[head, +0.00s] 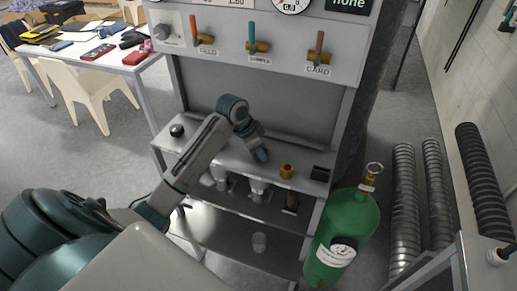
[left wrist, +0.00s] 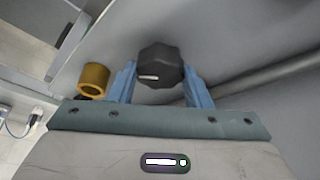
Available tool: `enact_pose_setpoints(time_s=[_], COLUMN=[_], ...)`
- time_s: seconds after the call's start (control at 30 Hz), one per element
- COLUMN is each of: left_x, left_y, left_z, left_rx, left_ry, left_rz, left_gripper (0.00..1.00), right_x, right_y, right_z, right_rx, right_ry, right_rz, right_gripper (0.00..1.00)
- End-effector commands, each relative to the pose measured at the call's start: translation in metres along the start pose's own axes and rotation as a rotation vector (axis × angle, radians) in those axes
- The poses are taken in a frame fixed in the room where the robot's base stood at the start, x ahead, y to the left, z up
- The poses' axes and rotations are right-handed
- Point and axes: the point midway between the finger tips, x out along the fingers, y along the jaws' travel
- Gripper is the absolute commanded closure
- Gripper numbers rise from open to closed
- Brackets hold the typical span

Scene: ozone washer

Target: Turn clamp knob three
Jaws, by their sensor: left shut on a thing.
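A black faceted clamp knob (left wrist: 160,62) with a short white mark sits between the two blue fingers of my left gripper (left wrist: 160,74) in the left wrist view. The fingers are shut on its sides. In the head view my left gripper (head: 261,154) reaches down to the grey bench ledge, and the gripped knob is hidden behind it. Another black knob (head: 177,130) stands free at the left end of the ledge. My right gripper is not in view.
A brass ring (head: 286,170) stands right of the gripper and also shows in the left wrist view (left wrist: 93,80). A black block (head: 320,174) is at the ledge's right end. Lever valves (head: 257,46) line the panel above. A green cylinder (head: 342,232) stands at right.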

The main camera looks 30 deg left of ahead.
Motion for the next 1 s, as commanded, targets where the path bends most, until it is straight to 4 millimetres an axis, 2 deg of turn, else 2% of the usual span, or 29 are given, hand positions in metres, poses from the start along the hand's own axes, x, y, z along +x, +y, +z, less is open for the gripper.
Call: enact_pose_setpoints(time_s=[0.6,1.0], left_x=[-0.0003,-0.0002], left_y=[-0.0045,-0.0048], left_z=[-0.0023,-0.0027], left_rx=[0.511,0.687], left_ry=[0.002,0.001], left_rz=[0.209,0.282], left_gripper=[0.79,0.79], right_x=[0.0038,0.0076], right_y=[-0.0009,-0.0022], right_z=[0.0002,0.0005], right_rx=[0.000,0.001], right_ry=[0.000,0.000], right_rz=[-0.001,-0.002], right_gripper=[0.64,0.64])
